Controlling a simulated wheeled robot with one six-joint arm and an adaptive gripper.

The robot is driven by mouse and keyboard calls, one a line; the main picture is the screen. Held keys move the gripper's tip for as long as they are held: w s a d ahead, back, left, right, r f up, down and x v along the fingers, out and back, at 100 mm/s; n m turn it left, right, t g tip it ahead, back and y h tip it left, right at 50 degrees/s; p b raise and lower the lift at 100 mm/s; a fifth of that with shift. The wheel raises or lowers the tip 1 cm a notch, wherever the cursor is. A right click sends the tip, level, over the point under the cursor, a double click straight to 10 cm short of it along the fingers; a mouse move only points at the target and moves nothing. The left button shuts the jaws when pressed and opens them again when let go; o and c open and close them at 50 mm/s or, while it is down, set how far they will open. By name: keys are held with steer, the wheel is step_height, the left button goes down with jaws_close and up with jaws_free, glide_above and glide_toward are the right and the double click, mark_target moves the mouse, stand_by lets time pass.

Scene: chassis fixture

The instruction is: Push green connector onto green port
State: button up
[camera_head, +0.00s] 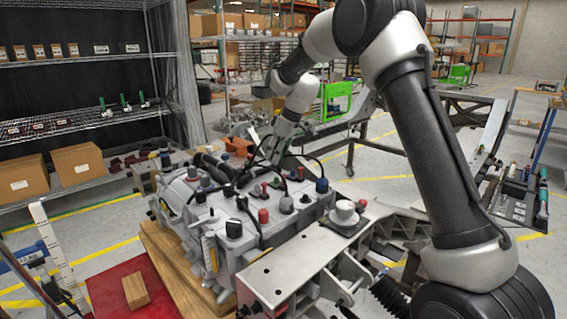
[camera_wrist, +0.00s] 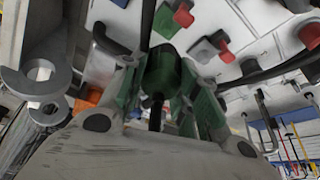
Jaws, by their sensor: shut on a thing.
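My gripper (camera_wrist: 162,82) fills the lower middle of the wrist view. Its two fingers with green pads are shut on a dark green connector (camera_wrist: 160,68), with a black cable below it. A green block (camera_wrist: 167,20), seemingly the green port, sits on the pale chassis face just beyond the connector. Whether the two touch cannot be told. In the head view my gripper (camera_head: 268,150) is over the far part of the chassis (camera_head: 225,240), and the held connector is too small to make out there.
A red plug (camera_wrist: 183,14) is close beside the green block. Grey (camera_wrist: 203,50) and red plugs stand to the right, with black cables nearby. A metal hook-shaped part (camera_wrist: 38,80) is at the left. Several knobs and cables crowd the chassis top.

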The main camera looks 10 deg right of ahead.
steer(key=shift+w+m, duration=0.1)
steer(key=shift+m, duration=0.3)
steer(key=shift+f, duration=2.25)
steer(key=shift+f, duration=0.15)
steer(key=shift+f, duration=0.85)
steer(key=shift+f, duration=0.7)
steer(key=o, duration=1.1)
steer(key=shift+c, duration=0.2)
steer(key=shift+r, duration=0.1)
